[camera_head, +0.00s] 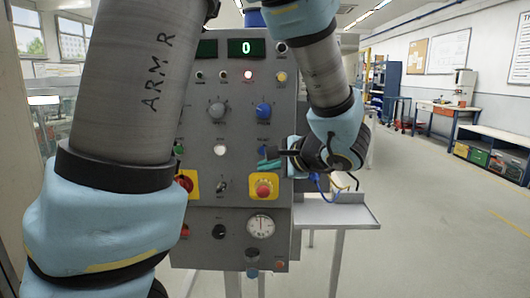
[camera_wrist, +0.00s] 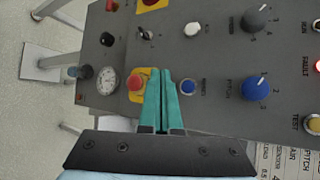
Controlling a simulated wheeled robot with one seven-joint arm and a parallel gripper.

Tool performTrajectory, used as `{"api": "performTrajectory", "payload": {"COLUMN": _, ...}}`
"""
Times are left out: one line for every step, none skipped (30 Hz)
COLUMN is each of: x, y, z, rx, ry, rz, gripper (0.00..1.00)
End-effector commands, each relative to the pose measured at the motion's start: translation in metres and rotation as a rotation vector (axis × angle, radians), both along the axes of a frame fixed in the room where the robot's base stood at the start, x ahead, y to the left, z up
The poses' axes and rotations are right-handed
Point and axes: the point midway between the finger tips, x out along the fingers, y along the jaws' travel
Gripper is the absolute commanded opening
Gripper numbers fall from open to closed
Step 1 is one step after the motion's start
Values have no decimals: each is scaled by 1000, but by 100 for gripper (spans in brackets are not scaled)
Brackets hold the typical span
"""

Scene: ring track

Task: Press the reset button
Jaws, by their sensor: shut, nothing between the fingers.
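The grey control panel (camera_head: 235,125) faces me in the head view. A small blue button (camera_wrist: 188,87) sits on it in the wrist view; its label is too small to read, so I cannot confirm it as the reset button. It also shows in the head view (camera_head: 262,150), beside my gripper (camera_head: 268,165). In the wrist view my gripper (camera_wrist: 161,73) has its teal fingers together and empty. The fingertips lie between the blue button on the right and a red mushroom button (camera_wrist: 136,83) on a yellow plate on the left. Contact cannot be told.
A larger blue knob (camera_wrist: 257,88), a white button (camera_wrist: 192,29) and a round gauge (camera_wrist: 107,80) are nearby. A red lamp (camera_head: 248,75) is lit below the green display (camera_head: 246,47) reading 0. A grey side table (camera_head: 337,211) stands right of the panel; floor beyond is open.

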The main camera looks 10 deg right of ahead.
Motion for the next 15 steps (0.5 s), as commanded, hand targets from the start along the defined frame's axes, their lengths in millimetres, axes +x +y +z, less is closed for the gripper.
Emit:
{"api": "performTrajectory", "payload": {"x": 2, "y": 0, "z": 0, "rx": 1, "ry": 0, "rz": 1, "gripper": 0}}
{"api": "performTrajectory", "payload": {"x": 4, "y": -1, "z": 0, "rx": 0, "ry": -1, "rz": 1, "gripper": 0}}
{"api": "performTrajectory", "payload": {"x": 7, "y": -1, "z": 1, "rx": -1, "ry": 0, "rz": 2, "gripper": 0}}
{"api": "performTrajectory", "payload": {"x": 10, "y": -2, "z": 1, "rx": 0, "ry": 0, "rz": 2, "gripper": 0}}
{"api": "performTrajectory", "payload": {"x": 13, "y": -2, "z": 0, "rx": 1, "ry": 1, "rz": 2, "gripper": 0}}
{"api": "performTrajectory", "payload": {"x": 18, "y": -3, "z": 1, "rx": 2, "ry": 1, "rz": 2, "gripper": 0}}
{"api": "performTrajectory", "payload": {"x": 22, "y": -4, "z": 1, "rx": 2, "ry": 0, "rz": 3, "gripper": 0}}
{"api": "performTrajectory", "payload": {"x": 26, "y": -4, "z": 1, "rx": 1, "ry": 0, "rz": 2, "gripper": 0}}
{"api": "performTrajectory", "payload": {"x": 32, "y": -5, "z": 1, "rx": 1, "ry": 1, "rz": 2, "gripper": 0}}
{"api": "performTrajectory", "payload": {"x": 36, "y": -6, "z": 1, "rx": 1, "ry": 1, "rz": 3, "gripper": 0}}
{"api": "performTrajectory", "payload": {"x": 40, "y": -7, "z": 1, "rx": 1, "ry": 0, "rz": 4, "gripper": 0}}
{"api": "performTrajectory", "payload": {"x": 46, "y": -8, "z": 1, "rx": 1, "ry": 0, "rz": 4, "gripper": 0}}
{"api": "performTrajectory", "payload": {"x": 50, "y": -9, "z": 1, "rx": 1, "ry": 1, "rz": 3, "gripper": 0}}
{"api": "performTrajectory", "payload": {"x": 54, "y": -10, "z": 1, "rx": 1, "ry": 1, "rz": 2, "gripper": 0}}
{"api": "performTrajectory", "payload": {"x": 59, "y": -10, "z": 1, "rx": 1, "ry": 0, "rz": 2, "gripper": 0}}
